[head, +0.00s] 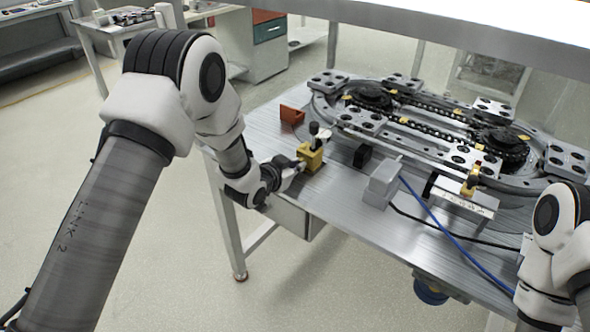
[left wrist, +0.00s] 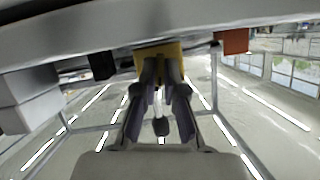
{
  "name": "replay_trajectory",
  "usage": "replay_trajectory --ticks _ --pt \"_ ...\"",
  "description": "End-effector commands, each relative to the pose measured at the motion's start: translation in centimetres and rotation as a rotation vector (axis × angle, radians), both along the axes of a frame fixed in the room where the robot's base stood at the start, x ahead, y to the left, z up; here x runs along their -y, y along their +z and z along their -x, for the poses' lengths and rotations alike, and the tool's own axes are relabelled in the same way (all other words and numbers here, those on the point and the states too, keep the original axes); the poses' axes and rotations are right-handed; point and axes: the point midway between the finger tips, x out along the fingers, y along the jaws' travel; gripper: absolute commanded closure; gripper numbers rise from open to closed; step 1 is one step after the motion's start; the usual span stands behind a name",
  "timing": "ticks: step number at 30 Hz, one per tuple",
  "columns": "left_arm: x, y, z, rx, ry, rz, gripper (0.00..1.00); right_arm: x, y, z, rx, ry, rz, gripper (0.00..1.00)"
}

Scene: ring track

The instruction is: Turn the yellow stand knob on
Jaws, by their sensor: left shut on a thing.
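The yellow stand (head: 311,158) is on the near left part of the metal table, with a dark-tipped knob (head: 314,128) sticking up from it. My left gripper (head: 298,166) reaches the stand's near left side and is shut on its knob part. In the left wrist view, the yellow stand (left wrist: 160,48) is just beyond my left fingertips (left wrist: 161,68). A pale stem with a dark tip (left wrist: 160,127) shows between the fingers in that inverted-looking view. The exact contact is partly hidden by the fingers. My right arm shows at the right edge, but its gripper is out of view.
The ring track (head: 430,125) fills the back of the table (head: 345,215). An orange-brown block (head: 292,114), a black block (head: 362,155) and a grey box (head: 382,184) are near the stand. Blue and black cables run to the right. Another yellow piece (head: 470,184) sits farther right.

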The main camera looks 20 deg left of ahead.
Motion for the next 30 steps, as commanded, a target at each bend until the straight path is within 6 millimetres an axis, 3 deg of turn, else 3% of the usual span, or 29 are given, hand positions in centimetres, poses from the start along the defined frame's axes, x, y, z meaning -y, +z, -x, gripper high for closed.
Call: replay_trajectory --ticks 15,30 --pt "0.4 -0.5 0.1 0.15 -0.002 -0.417 1.0 0.0 -3.9 0.0 0.0 0.0 0.0 0.6" --pt "0.5 -0.3 0.1 0.204 -0.003 -0.563 1.0 0.0 -5.0 0.0 0.0 0.0 0.0 0.6"
